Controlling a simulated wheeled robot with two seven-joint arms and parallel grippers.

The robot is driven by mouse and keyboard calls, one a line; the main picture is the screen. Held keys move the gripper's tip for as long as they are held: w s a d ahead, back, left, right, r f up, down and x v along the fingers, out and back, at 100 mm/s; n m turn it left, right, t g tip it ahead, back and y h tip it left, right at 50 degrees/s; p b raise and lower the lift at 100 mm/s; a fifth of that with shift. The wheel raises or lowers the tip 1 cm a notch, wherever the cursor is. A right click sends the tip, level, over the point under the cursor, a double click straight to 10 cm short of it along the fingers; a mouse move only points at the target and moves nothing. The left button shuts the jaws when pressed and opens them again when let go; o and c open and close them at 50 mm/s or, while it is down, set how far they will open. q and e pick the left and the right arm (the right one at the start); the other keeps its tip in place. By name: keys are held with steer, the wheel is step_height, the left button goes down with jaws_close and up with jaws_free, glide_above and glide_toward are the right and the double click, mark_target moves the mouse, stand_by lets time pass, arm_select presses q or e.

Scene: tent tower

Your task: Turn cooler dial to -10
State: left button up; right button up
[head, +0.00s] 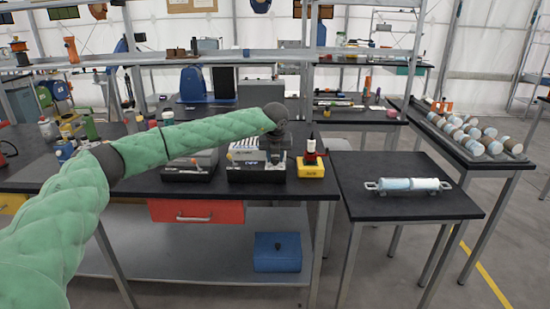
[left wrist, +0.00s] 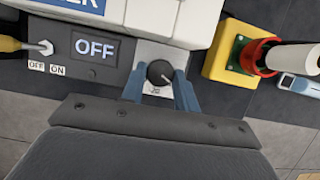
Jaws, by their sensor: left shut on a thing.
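The cooler (head: 257,173) stands on the dark workbench near its right front corner. In the left wrist view its front panel (left wrist: 70,68) carries a display (left wrist: 95,48) reading "OFF" and a switch (left wrist: 42,48) with OFF and ON labels. The black round dial (left wrist: 160,71) with a light pointer mark sits on a pale plate right of the display. My left gripper (left wrist: 159,84) is shut on the dial, with one blue finger on each side. In the head view my left gripper (head: 277,143) hides part of the cooler. My right gripper is not in view.
A yellow box (head: 311,167) with a red and green holder stands just right of the cooler. A similar grey device (head: 190,172) stands to its left. A small table (head: 410,205) holds a pale cylinder with handles. A red drawer (head: 196,211) is below the bench.

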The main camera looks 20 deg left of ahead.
arm_select(q)
steer(key=o, duration=0.7)
